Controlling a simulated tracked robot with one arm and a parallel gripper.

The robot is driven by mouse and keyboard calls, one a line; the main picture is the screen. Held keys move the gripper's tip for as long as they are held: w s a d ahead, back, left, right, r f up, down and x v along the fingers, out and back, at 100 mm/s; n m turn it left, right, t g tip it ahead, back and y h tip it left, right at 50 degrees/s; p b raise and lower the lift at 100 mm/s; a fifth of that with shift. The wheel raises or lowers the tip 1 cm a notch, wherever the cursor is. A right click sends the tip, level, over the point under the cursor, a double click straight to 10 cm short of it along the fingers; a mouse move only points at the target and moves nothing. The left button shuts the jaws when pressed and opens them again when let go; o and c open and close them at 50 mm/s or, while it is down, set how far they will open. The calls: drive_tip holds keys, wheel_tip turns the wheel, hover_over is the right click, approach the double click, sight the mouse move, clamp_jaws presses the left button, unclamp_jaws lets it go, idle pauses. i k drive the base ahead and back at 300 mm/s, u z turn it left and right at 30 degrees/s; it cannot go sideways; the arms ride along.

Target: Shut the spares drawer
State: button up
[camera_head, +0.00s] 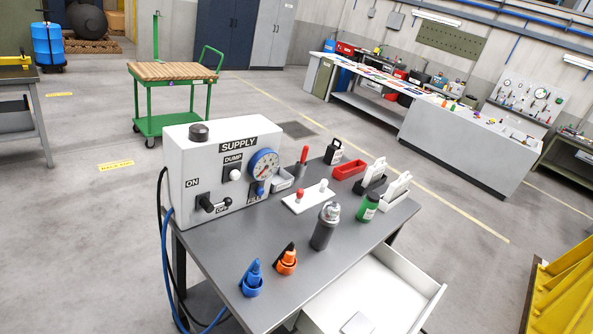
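The white spares drawer (372,290) stands pulled out from under the grey table (330,235), at the bottom middle of the view. Its inside shows, and a small pale flat piece (357,324) lies in it near the lower picture edge. The lower edge cuts off part of the drawer. My gripper is not in view, so its place relative to the drawer and its opening cannot be seen.
Cables hang at left. A yellow structure (565,290) stands at right. Floor lies open between it and the drawer.

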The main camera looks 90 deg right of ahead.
sight(395, 294)
drive_tip(key=z, duration=0.45)
drive_tip(key=i, duration=0.1)
drive_tip(key=z, duration=2.05)
drive_tip(key=k, duration=1.3)
drive_tip(key=z, duration=0.75)
drive_tip(key=i, duration=1)
drive_tip(key=u, duration=0.05)
